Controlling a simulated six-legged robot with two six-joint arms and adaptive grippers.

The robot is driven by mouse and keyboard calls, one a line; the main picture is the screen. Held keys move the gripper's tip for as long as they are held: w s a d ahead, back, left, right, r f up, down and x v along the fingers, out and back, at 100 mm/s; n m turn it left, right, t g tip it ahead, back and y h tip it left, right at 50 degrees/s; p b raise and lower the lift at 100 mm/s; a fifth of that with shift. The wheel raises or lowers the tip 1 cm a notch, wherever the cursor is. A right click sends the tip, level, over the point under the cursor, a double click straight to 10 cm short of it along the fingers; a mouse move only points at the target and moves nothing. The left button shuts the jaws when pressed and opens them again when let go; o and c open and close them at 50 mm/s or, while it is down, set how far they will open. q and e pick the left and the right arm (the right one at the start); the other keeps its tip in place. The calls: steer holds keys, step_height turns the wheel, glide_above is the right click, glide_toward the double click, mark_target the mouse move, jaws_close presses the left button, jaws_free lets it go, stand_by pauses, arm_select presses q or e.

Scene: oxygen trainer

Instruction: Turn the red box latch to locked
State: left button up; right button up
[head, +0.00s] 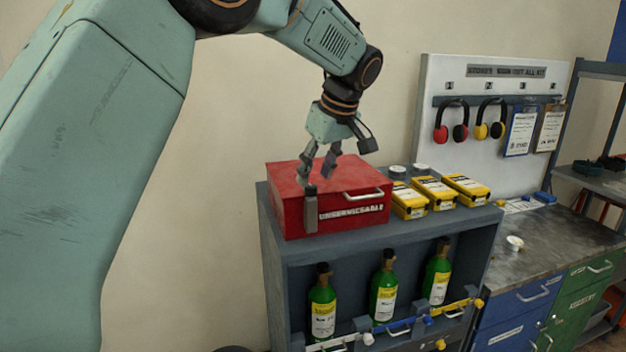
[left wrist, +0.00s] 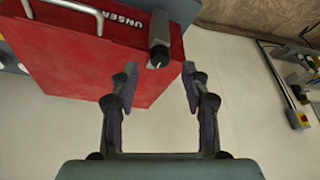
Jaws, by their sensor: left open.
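The red box (head: 330,182) with the word "UNSERVICEABLE" on its front sits on top of a grey cabinet. Its grey latch (head: 311,212) is on the front face, left of the lettering, and hangs upright. In the left wrist view the latch (left wrist: 159,50) shows at the red box's edge (left wrist: 110,60), just beyond the fingertips. My left gripper (head: 316,172) is above the box near the latch, pointing down. Its fingers (left wrist: 160,78) are open, with nothing between them; they look apart from the latch. My right gripper is not in view.
The grey cabinet (head: 272,262) holds several green bottles (head: 384,285) on its shelf. Yellow cases (head: 434,192) stand right of the box. The box has a pale handle (head: 364,194) on its front. A workbench (head: 530,258) stands at the right. The wall left of the box is bare.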

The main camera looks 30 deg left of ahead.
arm_select(q)
steer(key=v, duration=0.9)
steer(key=shift+s+d+f, duration=0.1)
step_height(320, 180, down, 27)
steer(key=d+m+h+b, duration=0.2)
steer(key=d+m+b, duration=0.1)
steer(key=m+b, duration=0.25)
steer(key=s+d+f+m+h+b, duration=0.1)
steer(key=s+f+b, duration=0.25)
steer(key=f, duration=0.65)
steer(key=s+d+f+m+b, duration=0.2)
steer(key=s+f, duration=0.2)
steer(key=f, duration=0.7)
steer(key=s+d+f+m+g+h+b, duration=0.15)
steer(key=s+f+b, duration=0.45)
steer(key=s+f, duration=0.9)
steer(key=s+f+m+b, duration=0.2)
steer(key=s+f, duration=0.3)
steer(key=s, duration=0.3)
steer(key=s+f+m+b, duration=0.2)
steer(key=s+f+b, duration=0.3)
steer(key=s, duration=0.3)
steer(key=shift+s+d+f, duration=0.3)
steer(key=shift+f, duration=0.3)
